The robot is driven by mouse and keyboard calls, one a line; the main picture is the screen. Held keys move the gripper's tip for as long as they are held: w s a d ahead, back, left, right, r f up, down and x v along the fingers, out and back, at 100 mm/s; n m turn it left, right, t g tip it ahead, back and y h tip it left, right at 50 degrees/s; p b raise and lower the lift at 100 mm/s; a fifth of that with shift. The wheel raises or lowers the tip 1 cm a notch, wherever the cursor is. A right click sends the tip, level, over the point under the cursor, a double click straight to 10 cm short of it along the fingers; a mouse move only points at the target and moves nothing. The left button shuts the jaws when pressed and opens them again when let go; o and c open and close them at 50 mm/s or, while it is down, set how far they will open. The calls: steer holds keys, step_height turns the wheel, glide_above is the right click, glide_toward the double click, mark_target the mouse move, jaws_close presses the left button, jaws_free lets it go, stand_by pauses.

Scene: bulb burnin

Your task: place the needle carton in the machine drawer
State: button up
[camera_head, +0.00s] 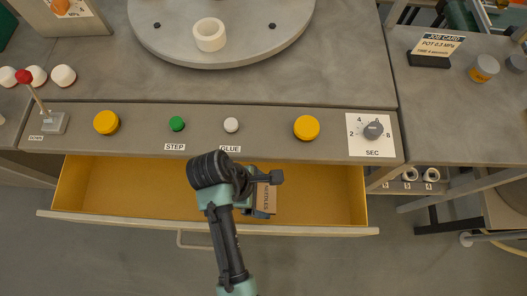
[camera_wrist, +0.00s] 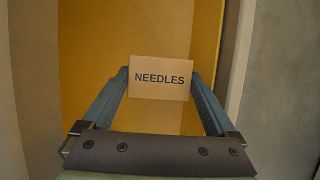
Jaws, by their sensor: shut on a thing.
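The needle carton is a small brown box; in the wrist view the carton (camera_wrist: 160,78) shows the printed word NEEDLES. My gripper (camera_wrist: 160,84) is shut on it, one finger on each side. In the head view the carton (camera_head: 267,196) is partly hidden by my gripper (camera_head: 262,205) and wrist. The machine drawer (camera_head: 130,190) is pulled out below the control panel, with a yellow interior that looks empty. The carton appears over the right half of the drawer. I cannot tell whether it touches the drawer floor.
The control panel (camera_head: 265,120) has yellow buttons, STEP and GLUE buttons, a SEC dial (camera_head: 372,130) and a red-knobbed lever (camera_head: 40,100). A round plate with a white ring (camera_head: 209,34) is behind. The drawer's front edge (camera_head: 110,220) is near my arm. The drawer's left half is clear.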

mark_target(264, 202)
step_height(264, 202, down, 8)
steer(key=shift+r+b, duration=0.2)
steer(key=shift+b, duration=0.6)
steer(key=o, duration=1)
steer(key=shift+f, duration=0.1)
steer(key=p+v, duration=0.2)
steer(key=v, duration=1)
steer(key=shift+a+p, duration=0.1)
steer(key=shift+p, duration=0.2)
